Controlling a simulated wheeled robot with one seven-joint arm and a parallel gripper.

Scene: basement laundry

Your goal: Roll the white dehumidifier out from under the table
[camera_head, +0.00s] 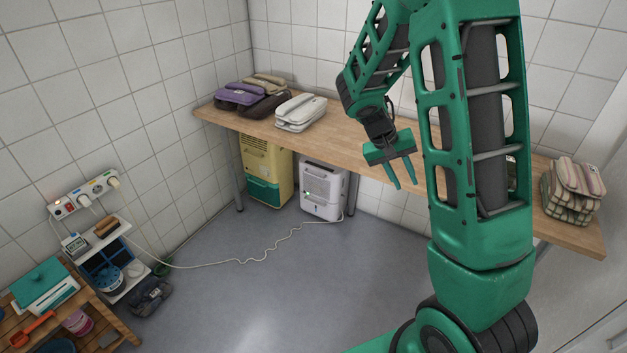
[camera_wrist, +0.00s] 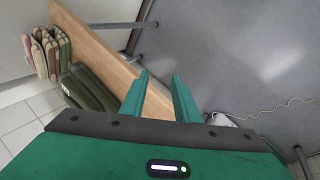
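The white dehumidifier (camera_head: 322,190) stands upright on the floor under the wooden table (camera_head: 345,150), close to its front edge, with a small green light on its front. A white cord (camera_head: 262,258) runs from it across the floor to the left wall. My gripper (camera_head: 404,185) is open and empty, pointing down near the table's front edge, right of the dehumidifier and apart from it. In the wrist view my gripper (camera_wrist: 160,76) shows two spread fingers with the table edge (camera_wrist: 110,62) behind them.
A yellow and green unit (camera_head: 266,168) stands left of the dehumidifier, near a table leg (camera_head: 238,185). Folded textiles lie on the table. A power strip (camera_head: 84,193) and a low bench (camera_head: 95,315) are at left. The middle floor is clear except for the cord.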

